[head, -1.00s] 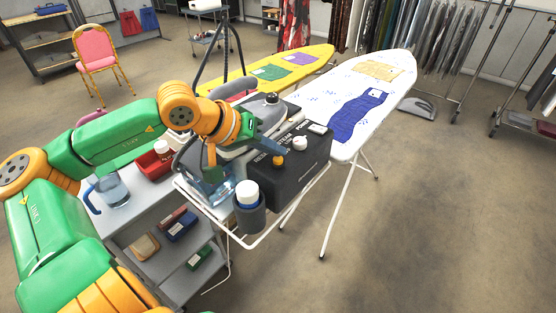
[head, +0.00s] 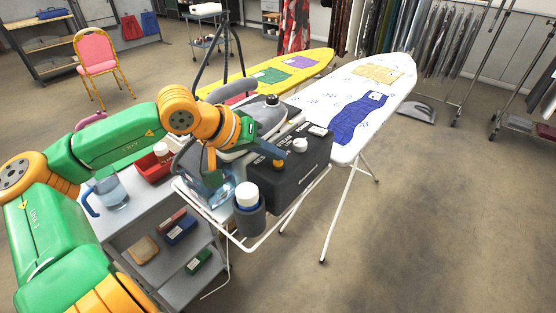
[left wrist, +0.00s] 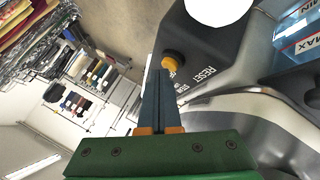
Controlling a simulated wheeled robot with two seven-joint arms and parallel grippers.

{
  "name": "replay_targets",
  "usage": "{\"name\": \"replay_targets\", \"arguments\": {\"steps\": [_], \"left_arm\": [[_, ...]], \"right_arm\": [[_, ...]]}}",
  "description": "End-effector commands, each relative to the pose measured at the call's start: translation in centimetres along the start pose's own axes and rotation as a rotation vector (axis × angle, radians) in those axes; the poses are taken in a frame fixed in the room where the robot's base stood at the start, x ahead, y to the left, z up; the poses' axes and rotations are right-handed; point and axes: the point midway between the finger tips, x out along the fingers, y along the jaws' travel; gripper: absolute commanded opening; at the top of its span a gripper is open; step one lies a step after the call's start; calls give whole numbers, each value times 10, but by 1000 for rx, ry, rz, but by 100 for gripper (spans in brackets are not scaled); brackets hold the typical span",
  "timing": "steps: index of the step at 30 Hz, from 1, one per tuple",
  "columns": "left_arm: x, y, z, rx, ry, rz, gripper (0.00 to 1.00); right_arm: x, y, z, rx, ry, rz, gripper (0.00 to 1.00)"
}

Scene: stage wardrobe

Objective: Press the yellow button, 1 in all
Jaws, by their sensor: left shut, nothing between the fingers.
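The yellow button (head: 277,163) is a small round knob on the dark grey control box (head: 296,182) of the ironing station. In the left wrist view the yellow button (left wrist: 172,62) sits in a dark collar beside the word RESET. My left gripper (head: 283,153) is shut and empty, with its fingertips just above and beside the button. In the left wrist view the closed blue-grey fingers (left wrist: 160,74) end right next to the button's edge; I cannot tell whether they touch it. My right gripper is not in view.
A white knob (head: 300,145) and a rocker switch (head: 317,131) share the box top. A white-capped bottle (head: 248,196) hangs at its front. The white ironing board (head: 390,92) stands behind. A blue jug (head: 110,191) is on the grey cart at left. The floor at right is clear.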

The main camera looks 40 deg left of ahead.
Motion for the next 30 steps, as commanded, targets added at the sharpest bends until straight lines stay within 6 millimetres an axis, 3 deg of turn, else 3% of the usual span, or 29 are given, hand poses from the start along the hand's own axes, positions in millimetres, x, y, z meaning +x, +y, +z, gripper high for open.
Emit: {"name": "replay_targets", "arguments": {"steps": [16,30], "left_arm": [[2,-1,2,0,-1,-1,0],[-10,8,-8,0,-1,-1,0]], "right_arm": [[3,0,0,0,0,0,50],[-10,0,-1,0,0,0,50]]}}
